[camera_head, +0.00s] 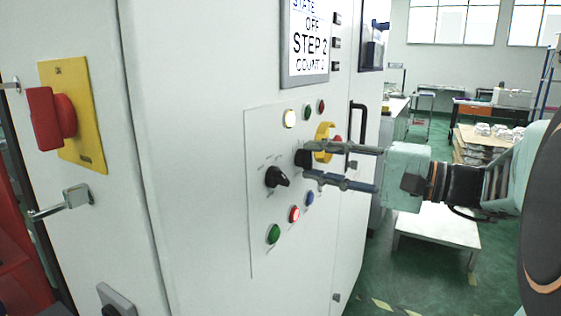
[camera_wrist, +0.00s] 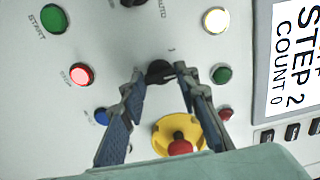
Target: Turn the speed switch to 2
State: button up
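A black rotary switch (camera_wrist: 160,70) with a "1" printed beside it lies between my fingertips in the wrist view. In the head view the same black switch (camera_head: 303,158) is partly hidden by my upper finger. My gripper (camera_head: 310,163) faces the white panel with its fingers apart, one on each side of this switch; it also shows in the wrist view (camera_wrist: 159,73). I cannot tell whether a finger touches it. A second black switch (camera_head: 277,177) sits lower left; in the wrist view, "AUTO" is printed near the second switch (camera_wrist: 132,2).
A yellow-ringed red button (camera_wrist: 180,146) lies close to my fingers. Lit white (camera_head: 290,118) and red (camera_head: 294,214) buttons and green and blue ones surround the switches. A display (camera_head: 306,45) reads "OFF, STEP 2". A black door handle (camera_head: 357,128) stands out right of the panel.

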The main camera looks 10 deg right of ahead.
jog(key=o, duration=0.4)
jog(key=v, duration=1.2)
